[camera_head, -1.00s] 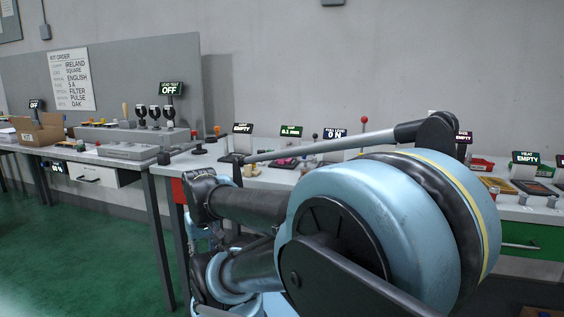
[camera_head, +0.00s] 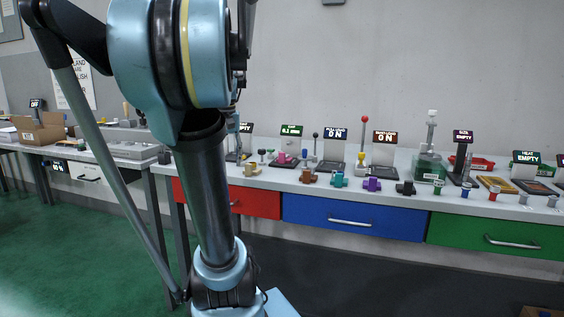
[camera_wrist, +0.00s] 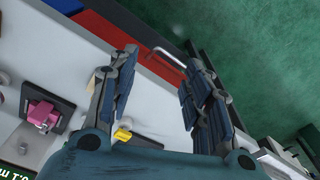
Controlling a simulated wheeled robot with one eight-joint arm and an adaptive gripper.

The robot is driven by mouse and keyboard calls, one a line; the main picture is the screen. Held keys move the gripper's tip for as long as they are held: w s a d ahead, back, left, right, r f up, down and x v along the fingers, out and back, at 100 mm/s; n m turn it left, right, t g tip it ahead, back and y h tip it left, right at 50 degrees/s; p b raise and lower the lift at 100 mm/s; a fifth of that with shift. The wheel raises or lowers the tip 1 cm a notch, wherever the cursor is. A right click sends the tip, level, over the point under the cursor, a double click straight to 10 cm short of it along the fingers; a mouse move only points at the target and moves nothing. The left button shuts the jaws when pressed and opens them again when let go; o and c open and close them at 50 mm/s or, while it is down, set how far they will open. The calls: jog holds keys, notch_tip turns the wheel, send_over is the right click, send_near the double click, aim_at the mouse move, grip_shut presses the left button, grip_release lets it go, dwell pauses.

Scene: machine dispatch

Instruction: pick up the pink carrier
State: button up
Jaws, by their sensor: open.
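The pink carrier (camera_head: 283,158) sits on a dark station on the bench, by the green-lit display, in the head view. In the wrist view the pink carrier (camera_wrist: 42,113) is at the lower left, resting on a dark plate. My gripper (camera_wrist: 160,62) is open and empty in the wrist view, its two fingers wide apart. The pink carrier lies outside the fingers, to their left and apart from them.
Brown (camera_head: 309,177), teal (camera_head: 338,180) and purple (camera_head: 372,184) pieces line the bench's front. Displays and upright levers stand behind them. Red (camera_head: 262,202) and blue (camera_head: 350,220) drawers are below.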

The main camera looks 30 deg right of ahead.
jog(key=w+d+r+m, duration=0.1)
jog(key=w+d+r, duration=0.25)
jog(key=d, duration=0.25)
jog(key=w+d+r+m, duration=0.2)
jog(key=d+r, duration=0.3)
jog(key=d, duration=0.2)
jog(key=m+g, duration=0.1)
jog(key=m, duration=0.1)
send_near(282, 153)
notch_tip(282, 153, down, 5)
jog(key=shift+d+f, duration=0.1)
jog(key=shift+d, duration=0.05)
jog(key=f, duration=0.3)
jog(key=shift+w+d+f, duration=0.2)
jog(key=shift+w+f, duration=0.1)
jog(key=shift+f, duration=0.8)
grip_shut()
